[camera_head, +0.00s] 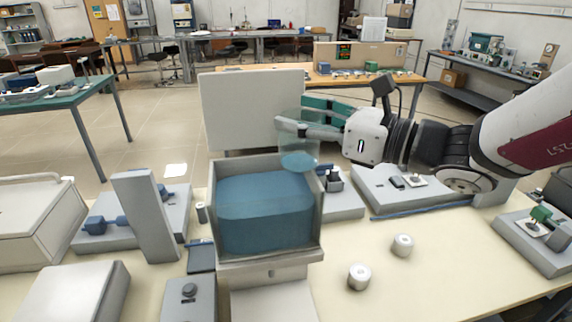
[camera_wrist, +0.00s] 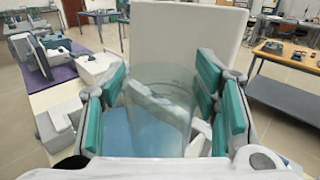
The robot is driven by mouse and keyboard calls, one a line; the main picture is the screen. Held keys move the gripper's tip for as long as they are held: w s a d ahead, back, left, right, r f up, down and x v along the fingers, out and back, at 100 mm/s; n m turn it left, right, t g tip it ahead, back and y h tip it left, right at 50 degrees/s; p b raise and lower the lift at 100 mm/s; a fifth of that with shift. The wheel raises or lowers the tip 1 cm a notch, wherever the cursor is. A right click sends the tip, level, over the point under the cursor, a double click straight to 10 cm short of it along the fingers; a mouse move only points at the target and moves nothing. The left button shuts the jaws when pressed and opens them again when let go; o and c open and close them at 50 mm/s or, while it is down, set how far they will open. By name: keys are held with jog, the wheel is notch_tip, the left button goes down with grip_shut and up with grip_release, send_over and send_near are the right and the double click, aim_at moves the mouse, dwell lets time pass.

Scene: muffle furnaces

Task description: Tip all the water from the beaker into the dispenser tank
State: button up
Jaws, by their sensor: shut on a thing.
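My gripper (camera_head: 306,117) is shut on a clear glass beaker (camera_head: 299,140) in the head view. The beaker looks upright, with a little blue water at its bottom. It hangs over the right back part of the dispenser tank (camera_head: 313,220), an open grey box with blue water (camera_head: 264,208) in it. In the wrist view the beaker (camera_wrist: 158,98) stands between the green finger pads, and blue shows through and beside its lower part. Whether the beaker touches the tank's rim cannot be told.
A tall pale panel (camera_head: 252,110) stands behind the tank. A grey upright post (camera_head: 145,215) stands to its left.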

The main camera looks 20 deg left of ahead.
notch_tip(320, 180, up, 5)
jog(key=p, duration=0.4)
dwell(0.3)
